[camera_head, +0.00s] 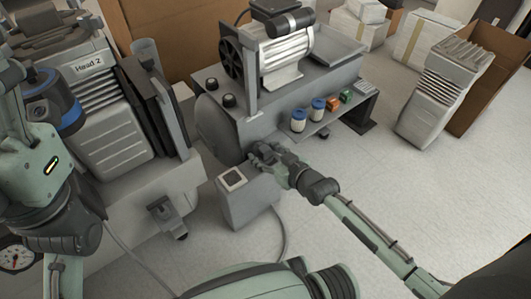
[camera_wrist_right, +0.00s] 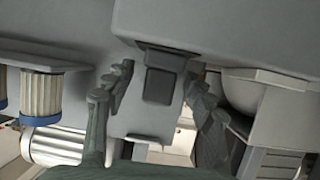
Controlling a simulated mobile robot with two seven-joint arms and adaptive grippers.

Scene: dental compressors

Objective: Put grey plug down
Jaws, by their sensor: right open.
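My right gripper (camera_head: 268,155) reaches in beside the compressor, above a small grey box with a switch (camera_head: 232,180). In the right wrist view, my right gripper (camera_wrist_right: 160,75) is open, with one finger on each side of a dark grey block (camera_wrist_right: 160,80), which looks like the grey plug. Gaps show between the fingers and the block. The block sits against a larger grey surface. In the head view the gripper hides this spot. Another dark grey fitting (camera_head: 168,215) is on the front of the left unit. My left arm is at the left edge; its gripper does not show.
The compressor (camera_head: 285,50) stands behind my right gripper. A unit labelled Head 2 (camera_head: 105,125) stands left. Cartons (camera_head: 425,40) and a grey ribbed unit (camera_head: 440,90) are right. Floor (camera_head: 400,180) is clear at right.

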